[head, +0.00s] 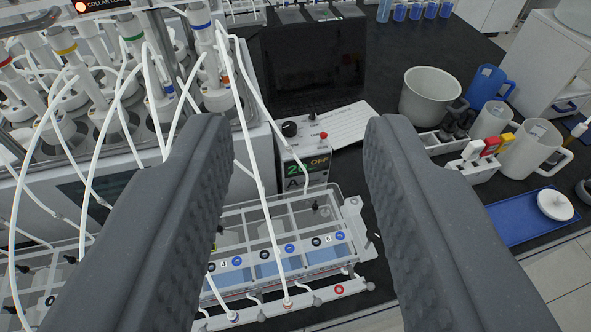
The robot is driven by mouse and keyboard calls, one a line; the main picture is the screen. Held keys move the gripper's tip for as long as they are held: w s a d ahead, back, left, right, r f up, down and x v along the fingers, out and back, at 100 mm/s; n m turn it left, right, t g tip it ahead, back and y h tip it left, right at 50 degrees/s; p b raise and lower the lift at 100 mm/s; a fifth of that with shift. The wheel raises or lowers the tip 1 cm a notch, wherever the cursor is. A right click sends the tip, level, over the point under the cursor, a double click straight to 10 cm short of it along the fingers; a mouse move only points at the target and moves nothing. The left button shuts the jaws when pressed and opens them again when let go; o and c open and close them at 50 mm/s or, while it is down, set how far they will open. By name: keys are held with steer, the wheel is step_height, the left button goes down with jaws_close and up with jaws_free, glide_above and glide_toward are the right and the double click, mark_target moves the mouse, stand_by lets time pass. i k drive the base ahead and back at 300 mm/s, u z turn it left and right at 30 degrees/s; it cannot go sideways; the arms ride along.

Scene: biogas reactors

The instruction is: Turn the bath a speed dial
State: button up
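My gripper (292,135) is open and empty, its two dark ribbed fingers reaching up from the bottom of the head view. Between the fingertips, farther off, stands a small control box (303,160) with a green-lit display reading about "20 OFF" and the letter "A" below it. A black round dial (289,129) sits on the box's top left, and a small red knob (323,136) sits on its right. The fingers touch neither the dial nor the box. The dial's pointer is too small to read.
A clear water bath (340,225) with numbered ports and tubes lies below the box. Reactor bottles (65,95) with white tubes crowd the left. A grey pot (430,95), jugs and blue tray (515,218) stand right.

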mark_target(289, 128)
steer(key=u, duration=2.2)
steer(key=k, duration=0.9)
steer(key=z, duration=1.75)
steer(key=i, duration=1)
steer(key=u, duration=0.05)
